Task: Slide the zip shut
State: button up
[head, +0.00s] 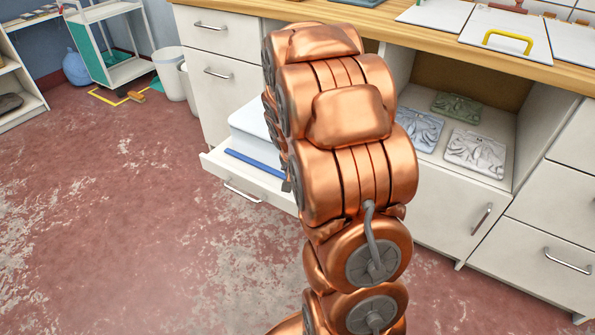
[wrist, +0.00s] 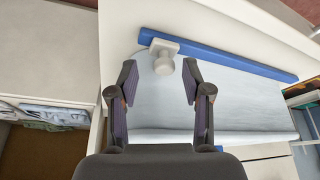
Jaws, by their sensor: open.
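The zip shows in the wrist view as a long blue strip (wrist: 235,60) along a pale, flat-topped body (wrist: 240,105). A pale slider with a round knob (wrist: 163,64) sits at the strip's left end. My gripper (wrist: 159,80) is open, with one dark finger on each side of the knob and visible gaps to it. I cannot tell how deep the fingertips reach around it. In the head view the blue strip (head: 254,164) lies along the white body (head: 250,132) in an open drawer. My copper arm hides the gripper and slider there.
The open drawer (head: 225,178) juts from a white cabinet under a wooden worktop (head: 370,35). To the right, an open compartment holds several patterned slabs (head: 476,150). A trolley (head: 112,50) and white bins (head: 170,75) stand at the left. The floor in front is clear.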

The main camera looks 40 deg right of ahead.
jog(key=v, duration=1.1)
jog(key=shift+r, duration=0.3)
jog(key=s+a+r+n+g+y+p, duration=0.1)
jog(key=s+a+r+n+p, duration=0.2)
jog(key=s+a+r+p, duration=0.4)
jog(key=s+a+r+n+g+y+p, duration=0.1)
jog(key=s+a+r+n+g+p, duration=0.1)
jog(key=s+a+r+p, duration=0.6)
jog(key=s+a+r+n+g+y+p, duration=0.1)
jog(key=s+a+r+n+p, duration=0.4)
jog(key=s+r+p, duration=0.6)
notch_tip(320, 180, up, 6)
jog(key=a+p, duration=0.2)
jog(key=p, duration=0.2)
jog(key=shift+a+g+y, duration=0.3)
jog(key=shift+a+g, duration=0.1)
jog(key=shift+c, duration=0.7)
jog(key=shift+d, duration=0.1)
